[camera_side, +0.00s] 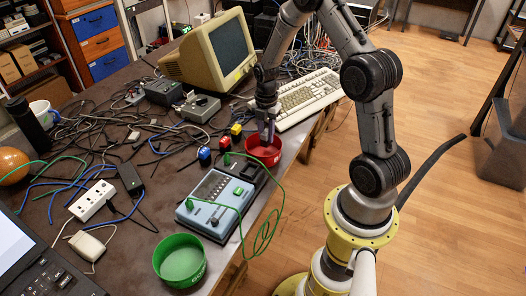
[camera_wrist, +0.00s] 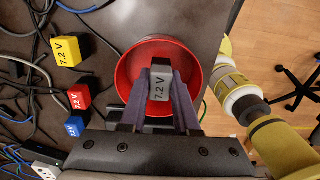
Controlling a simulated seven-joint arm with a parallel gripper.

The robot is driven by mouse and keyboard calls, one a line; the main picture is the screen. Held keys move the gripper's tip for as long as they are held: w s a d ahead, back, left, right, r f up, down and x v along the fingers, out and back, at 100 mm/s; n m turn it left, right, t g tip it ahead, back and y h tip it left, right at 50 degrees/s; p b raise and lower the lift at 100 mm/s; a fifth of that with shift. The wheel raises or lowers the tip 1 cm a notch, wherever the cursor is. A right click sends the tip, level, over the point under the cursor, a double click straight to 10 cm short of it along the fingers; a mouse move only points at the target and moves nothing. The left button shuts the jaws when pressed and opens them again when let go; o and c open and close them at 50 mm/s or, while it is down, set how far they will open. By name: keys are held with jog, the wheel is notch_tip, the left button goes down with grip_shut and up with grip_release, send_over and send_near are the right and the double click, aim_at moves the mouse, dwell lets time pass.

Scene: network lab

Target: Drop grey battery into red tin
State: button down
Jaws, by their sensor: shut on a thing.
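My gripper (camera_wrist: 161,98) is shut on the grey battery (camera_wrist: 160,85), a small block marked 7.2 V, which shows between the fingertips in the wrist view. In the wrist view the battery is over the inside of the red tin (camera_wrist: 125,78), a round open tin on the table. In the side view my gripper (camera_side: 267,138) points down at the red tin (camera_side: 265,157), with its fingertips at or just above the rim. The battery is hard to make out there. I cannot tell whether it touches the tin's floor.
Yellow (camera_wrist: 68,52), red (camera_wrist: 79,96) and blue (camera_wrist: 75,126) batteries lie left of the tin. A green tin (camera_side: 180,261) stands near the table's front edge. A blue-grey device (camera_side: 215,203) with a green cable and a keyboard (camera_side: 297,99) flank the red tin. Cables cover much of the table.

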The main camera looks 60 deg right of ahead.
jog(key=c, duration=0.6)
grip_release()
jog(key=shift+o, duration=0.2)
notch_tip(320, 180, up, 14)
